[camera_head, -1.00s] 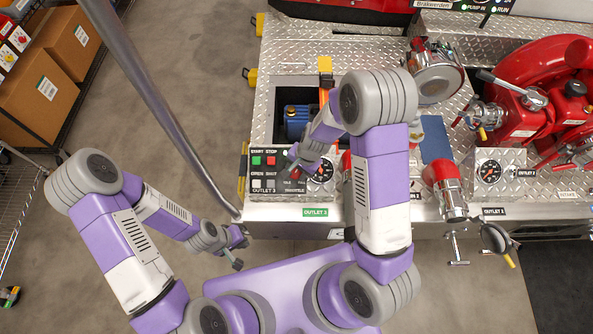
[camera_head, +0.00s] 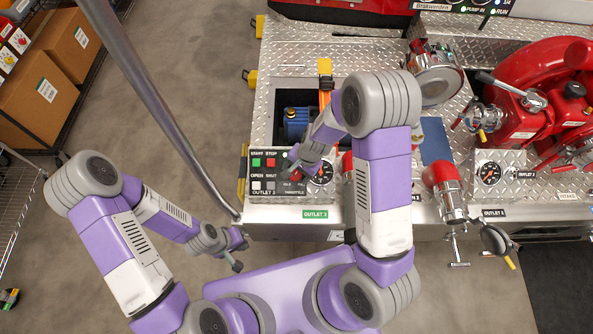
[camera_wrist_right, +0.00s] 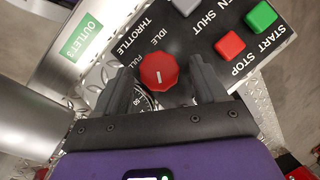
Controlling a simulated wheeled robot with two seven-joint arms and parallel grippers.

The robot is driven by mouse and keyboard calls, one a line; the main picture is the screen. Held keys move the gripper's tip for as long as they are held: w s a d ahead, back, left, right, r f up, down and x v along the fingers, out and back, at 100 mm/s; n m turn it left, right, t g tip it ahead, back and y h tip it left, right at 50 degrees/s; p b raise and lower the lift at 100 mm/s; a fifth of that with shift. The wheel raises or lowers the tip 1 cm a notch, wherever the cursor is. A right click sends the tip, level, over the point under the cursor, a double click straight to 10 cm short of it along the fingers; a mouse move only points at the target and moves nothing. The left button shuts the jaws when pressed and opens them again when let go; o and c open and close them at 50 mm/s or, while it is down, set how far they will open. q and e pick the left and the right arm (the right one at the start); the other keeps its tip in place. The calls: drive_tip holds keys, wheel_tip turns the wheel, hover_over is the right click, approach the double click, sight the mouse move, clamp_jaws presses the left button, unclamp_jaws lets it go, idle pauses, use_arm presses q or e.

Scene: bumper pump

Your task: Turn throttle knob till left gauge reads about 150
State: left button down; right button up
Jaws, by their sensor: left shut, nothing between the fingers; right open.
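The red throttle knob (camera_wrist_right: 158,72) shows in the right wrist view, with a white pointer mark and the words IDLE and FULL beside it. My right gripper (camera_wrist_right: 162,80) is open, its fingers on either side of the knob; contact cannot be told. My left gripper (camera_head: 240,250) is shut and empty, away from the panel.
The control panel (camera_head: 257,187) also carries green and red START and STOP buttons (camera_wrist_right: 262,16) and OPEN and SHUT buttons. A second gauge (camera_head: 488,173) and a red outlet pipe (camera_head: 441,175) are to the right.

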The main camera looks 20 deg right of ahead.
drive_tip(key=p+v, duration=0.1)
drive_tip(key=v, duration=0.6)
idle(0.4)
